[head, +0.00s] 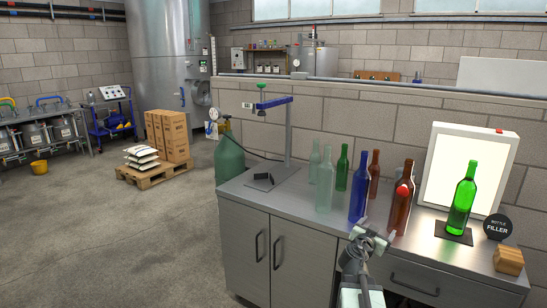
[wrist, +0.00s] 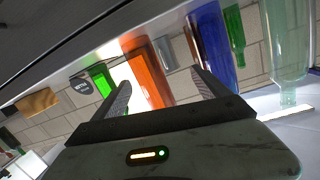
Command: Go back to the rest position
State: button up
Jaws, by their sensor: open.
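My gripper (head: 374,238) is at the front edge of the steel bench (head: 290,210), in front of the bottles. In the wrist view my gripper (wrist: 165,88) has its two fingers spread apart with nothing held. The wrist view is strongly tilted, with bottles seeming to hang from the top.
A green bottle (head: 461,205) is on a dark mat before a lit panel (head: 440,170). A wooden block (head: 509,260) is at the right. The floor (head: 120,230) at left is open.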

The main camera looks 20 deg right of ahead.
jog(key=w+a+f+n+g+y, duration=0.15)
jog(key=a+f, duration=0.25)
jog(key=a, duration=0.5)
jog(key=w+a+f+n+y, duration=0.1)
jog(key=w+a+f+y, duration=0.2)
jog(key=a, duration=0.6)
jog(key=a+f+n+g+y, duration=0.1)
jog(key=a+f+y, duration=0.1)
jog(key=a+f, duration=0.5)
jog(key=s+a+f+n+g+y, duration=0.3)
jog(key=s+a+n+g, duration=0.15)
jog(key=s+a, duration=0.4)
jog(key=s+a+f+n+g+y, duration=0.3)
jog(key=s+a+n+y, duration=0.15)
jog(key=a, duration=0.65)
notch_tip(320, 180, up, 18)
jog(key=p, duration=1.8)
jog(key=shift+t+h, duration=0.3)
jog(key=shift+w+n, duration=0.1)
jog(key=shift+n, duration=0.15)
